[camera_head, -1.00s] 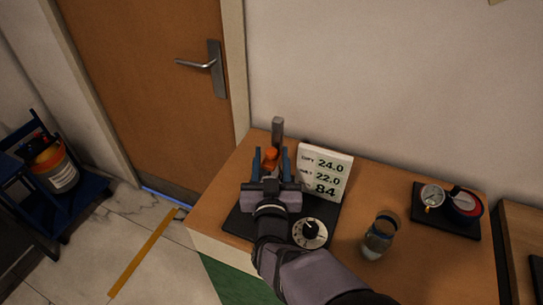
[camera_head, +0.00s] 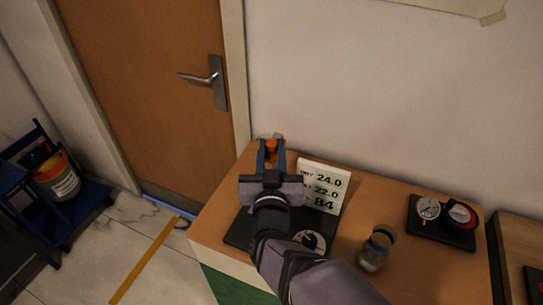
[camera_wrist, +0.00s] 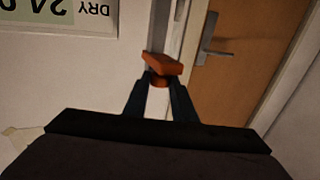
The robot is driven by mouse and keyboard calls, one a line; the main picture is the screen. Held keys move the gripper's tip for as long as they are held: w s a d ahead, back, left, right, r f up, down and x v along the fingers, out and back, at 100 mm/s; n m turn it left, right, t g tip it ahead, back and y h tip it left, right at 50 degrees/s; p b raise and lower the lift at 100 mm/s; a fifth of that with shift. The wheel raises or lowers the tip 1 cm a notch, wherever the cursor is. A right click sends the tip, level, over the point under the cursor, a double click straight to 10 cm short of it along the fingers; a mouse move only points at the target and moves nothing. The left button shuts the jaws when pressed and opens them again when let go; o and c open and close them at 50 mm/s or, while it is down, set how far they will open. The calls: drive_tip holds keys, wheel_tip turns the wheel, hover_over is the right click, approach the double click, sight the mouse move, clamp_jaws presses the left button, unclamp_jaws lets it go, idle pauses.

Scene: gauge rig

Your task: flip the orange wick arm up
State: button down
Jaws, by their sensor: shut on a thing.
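The orange wick arm (camera_head: 271,145) shows at the tips of my gripper in the head view, near the back left of the table. In the wrist view the orange wick arm (camera_wrist: 162,64) is a block end with a rounded part below it. My gripper (camera_head: 271,154) is shut on it, one dark blue finger on each side. In the wrist view the fingertips (camera_wrist: 160,82) meet its lower part. A grey post (camera_wrist: 159,30) stands behind it. Where the wick arm joins the post is hidden.
A white display board (camera_head: 325,187) stands right of my gripper. A dial (camera_head: 310,241) lies on the black base, partly behind my arm. A glass jar (camera_head: 376,250) and a black tray (camera_head: 428,231) with gauges stand further right. The door (camera_head: 150,90) is left.

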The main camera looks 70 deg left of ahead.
drive_tip(key=shift+r, duration=0.3)
drive_tip(key=c, duration=1.5)
unclamp_jaws()
drive_tip(key=shift+f, duration=0.1)
drive_tip(key=shift+s+d+b, duration=0.2)
drive_tip(key=shift+d+b, duration=0.1)
drive_tip(key=shift+d, duration=0.15)
drive_tip(key=shift+b+v, duration=1.05)
drive_tip(key=shift+v, duration=2.2)
